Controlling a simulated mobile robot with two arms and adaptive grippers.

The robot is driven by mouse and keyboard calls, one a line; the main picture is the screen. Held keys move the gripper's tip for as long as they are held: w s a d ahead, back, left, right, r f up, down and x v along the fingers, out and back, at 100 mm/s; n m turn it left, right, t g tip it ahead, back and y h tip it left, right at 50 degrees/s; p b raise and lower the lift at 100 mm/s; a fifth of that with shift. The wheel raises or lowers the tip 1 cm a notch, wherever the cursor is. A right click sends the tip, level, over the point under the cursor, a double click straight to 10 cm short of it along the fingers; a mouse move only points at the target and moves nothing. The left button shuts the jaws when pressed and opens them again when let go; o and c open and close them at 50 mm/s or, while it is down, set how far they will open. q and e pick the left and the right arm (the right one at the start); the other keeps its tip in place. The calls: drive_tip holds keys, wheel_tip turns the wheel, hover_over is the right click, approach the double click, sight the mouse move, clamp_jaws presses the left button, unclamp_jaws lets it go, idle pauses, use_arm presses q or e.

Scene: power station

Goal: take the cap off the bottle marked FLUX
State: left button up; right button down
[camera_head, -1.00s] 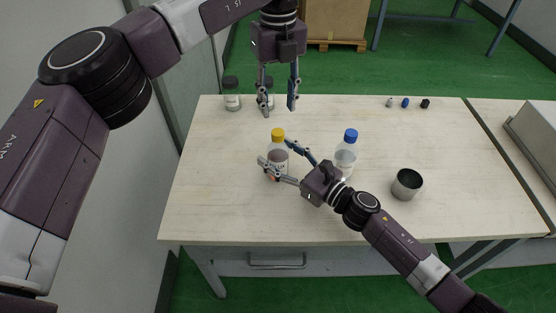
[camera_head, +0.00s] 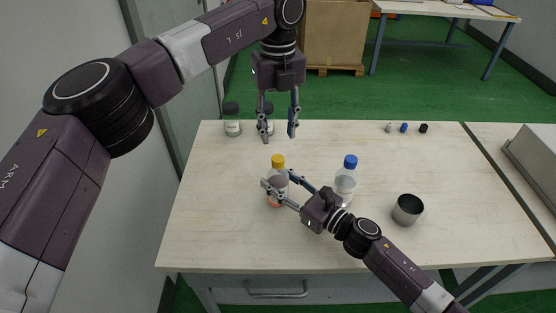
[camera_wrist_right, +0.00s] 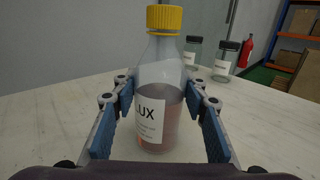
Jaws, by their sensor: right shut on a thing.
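The bottle marked FLUX (camera_head: 277,188) stands upright on the table, with a yellow cap (camera_head: 278,161) on it. In the right wrist view the clear bottle (camera_wrist_right: 153,118) holds reddish-brown liquid; its white label reads "UX" in the visible part, and the yellow cap (camera_wrist_right: 164,18) is in place. My right gripper (camera_head: 278,179) is shut on the bottle's body, one finger on each side, below the cap. My left gripper (camera_head: 279,136) hangs open and empty, fingers down, above and behind the bottle in the head view.
A blue-capped bottle (camera_head: 345,182) stands close to the right gripper. A metal cup (camera_head: 407,209) is farther right. Dark-lidded jars (camera_head: 232,121) stand at the back left, one partly behind my left gripper. Several small caps (camera_head: 404,128) lie at the back right. The table's front left is clear.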

sight(278, 158)
use_arm(q)
drive_tip(key=m, duration=2)
drive_tip(key=shift+m, duration=0.3)
drive_tip(key=m, duration=0.6)
drive_tip(key=shift+m, duration=0.4)
drive_tip(key=m, duration=0.3)
drive_tip(key=shift+m, duration=0.3)
drive_tip(key=m, duration=0.8)
drive_tip(key=shift+m, duration=0.3)
drive_tip(key=m, duration=0.4)
drive_tip(key=shift+f+m, duration=0.4)
wheel_tip(278, 158, down, 7)
drive_tip(key=shift+f, duration=0.15)
drive_tip(key=shift+c, duration=0.7)
